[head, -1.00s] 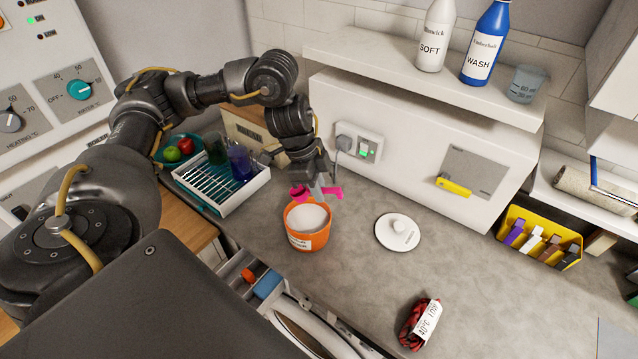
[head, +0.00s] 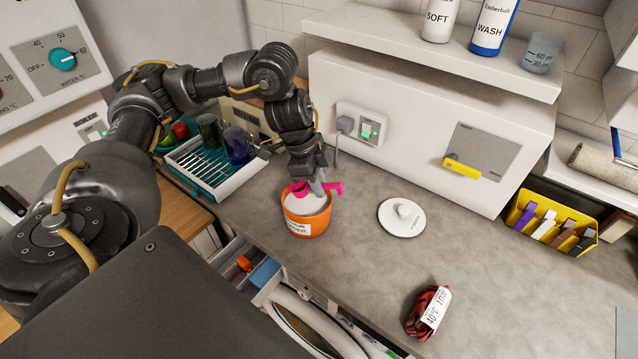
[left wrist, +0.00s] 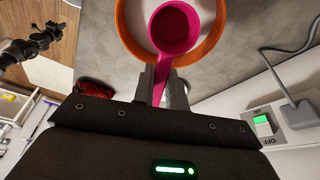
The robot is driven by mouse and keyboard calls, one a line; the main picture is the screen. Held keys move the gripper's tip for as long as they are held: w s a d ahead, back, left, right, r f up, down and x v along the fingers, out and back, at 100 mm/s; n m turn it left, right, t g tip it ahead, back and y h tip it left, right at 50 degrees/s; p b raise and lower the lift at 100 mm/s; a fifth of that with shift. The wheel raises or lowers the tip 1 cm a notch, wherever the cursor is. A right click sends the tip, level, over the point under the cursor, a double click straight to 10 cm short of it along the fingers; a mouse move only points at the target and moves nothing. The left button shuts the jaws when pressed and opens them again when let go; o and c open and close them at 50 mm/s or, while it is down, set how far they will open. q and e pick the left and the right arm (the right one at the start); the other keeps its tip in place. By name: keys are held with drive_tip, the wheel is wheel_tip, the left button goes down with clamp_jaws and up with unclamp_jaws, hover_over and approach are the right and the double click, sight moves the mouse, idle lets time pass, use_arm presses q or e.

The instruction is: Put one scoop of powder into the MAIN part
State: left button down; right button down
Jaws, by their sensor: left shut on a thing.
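My left gripper (head: 316,184) is shut on the handle of a pink scoop (head: 299,189). The orange tub (head: 307,226) stands on the counter, with white powder (head: 306,206) inside. The scoop is at the tub's mouth, in front of the powder in the left wrist view, where its cup (left wrist: 174,28) looks empty inside the tub's orange rim (left wrist: 128,42). I cannot tell whether it touches the powder. The detergent drawer (head: 240,280) is open below the counter edge, with a blue part (head: 264,271) and an orange part (head: 244,263); no MAIN label is readable. My right gripper is out of view.
A white lid (head: 402,217) lies right of the tub. A red bundle with a tag (head: 428,312) lies nearer the front. A rack with cups (head: 214,165) stands left. A wall socket (head: 362,127) is behind. The counter between lid and yellow caddy (head: 550,226) is clear.

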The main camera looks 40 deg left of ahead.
use_arm(q)
drive_tip(key=shift+f+b, duration=0.45)
drive_tip(key=shift+f, duration=1)
drive_tip(key=shift+r, duration=0.15)
wheel_tip(320, 180, up, 3)
drive_tip(key=p, duration=0.4)
drive_tip(key=shift+r, duration=0.15)
wheel_tip(320, 180, up, 6)
drive_tip(key=p, duration=0.6)
drive_tip(key=shift+f, duration=0.25)
